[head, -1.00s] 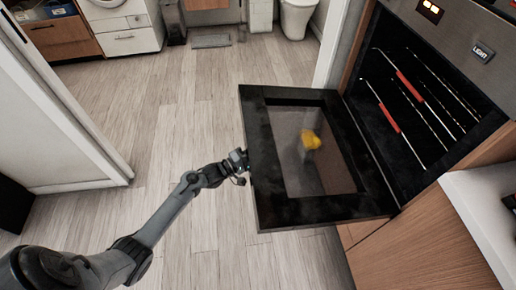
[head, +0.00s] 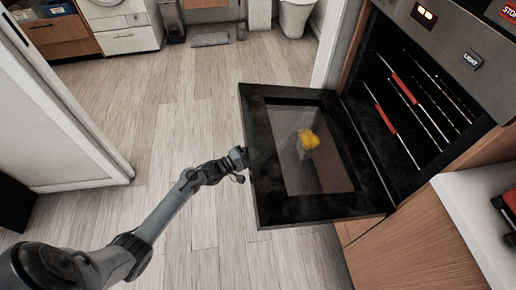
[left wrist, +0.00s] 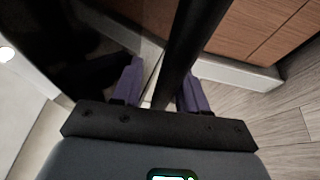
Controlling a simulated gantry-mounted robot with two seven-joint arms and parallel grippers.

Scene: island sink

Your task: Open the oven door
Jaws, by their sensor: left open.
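The oven door (head: 255,165) is black with a glass window and is swung far down, lying close to level in front of the oven (head: 420,100). The oven's dark inside and racks with red strips are exposed. My left gripper (head: 240,158) is at the door's outer edge in the head view. In the left wrist view its two purple fingers (left wrist: 161,88) are open, with a dark bar (left wrist: 188,45) running between them, which looks like the door's handle or edge. Firm contact cannot be told. My right gripper is not in view.
A yellow item (head: 308,139) shows at the door's window. A white countertop (head: 470,215) is at the right, beside the oven. A white panel (head: 60,130) stands at the left. The wood floor (head: 180,110) between is clear. A washer and toilet are at the back.

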